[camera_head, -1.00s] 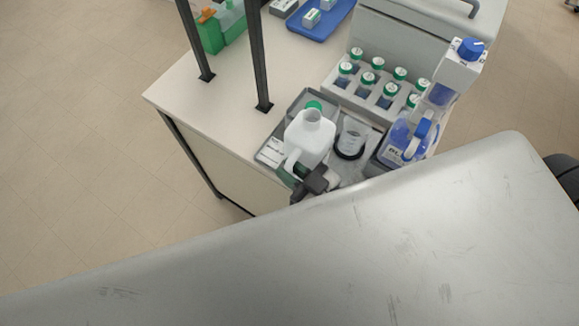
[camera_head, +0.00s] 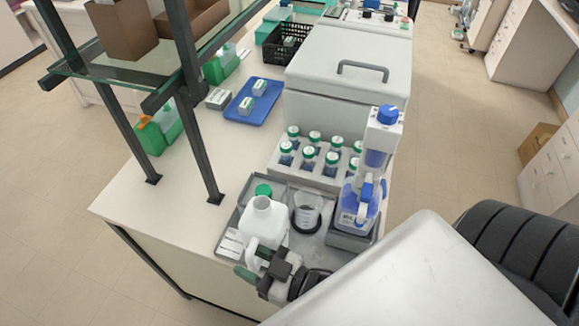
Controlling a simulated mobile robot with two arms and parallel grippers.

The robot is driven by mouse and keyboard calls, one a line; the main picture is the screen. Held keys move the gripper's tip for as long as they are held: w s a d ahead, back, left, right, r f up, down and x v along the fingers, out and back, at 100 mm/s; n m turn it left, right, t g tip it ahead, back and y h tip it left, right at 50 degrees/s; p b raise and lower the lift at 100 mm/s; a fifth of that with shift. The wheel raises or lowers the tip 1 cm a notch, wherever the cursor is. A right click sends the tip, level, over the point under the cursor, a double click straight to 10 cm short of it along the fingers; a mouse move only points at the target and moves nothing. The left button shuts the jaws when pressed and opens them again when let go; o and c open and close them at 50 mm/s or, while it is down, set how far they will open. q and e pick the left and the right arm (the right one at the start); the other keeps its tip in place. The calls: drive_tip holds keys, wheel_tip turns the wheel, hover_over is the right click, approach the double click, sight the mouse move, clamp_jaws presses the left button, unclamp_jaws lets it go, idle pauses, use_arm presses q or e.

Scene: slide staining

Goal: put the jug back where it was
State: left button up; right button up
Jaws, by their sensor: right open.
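My left gripper is not in view.
A clear beaker (camera_head: 307,212) in a black ring stands right of the jug. A blue-labelled dispenser bottle (camera_head: 357,200) is further right. A rack of green-capped bottles (camera_head: 318,172) stands behind. A shelf post (camera_head: 196,110) rises left. Bench left of the tray is clear.

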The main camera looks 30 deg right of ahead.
drive_tip(key=shift+s+d, duration=0.15)
drive_tip(key=shift+s, duration=0.15)
drive_tip(key=b+v, duration=0.3)
drive_tip(key=v, duration=0.8)
drive_tip(key=shift+s+d, duration=0.15)
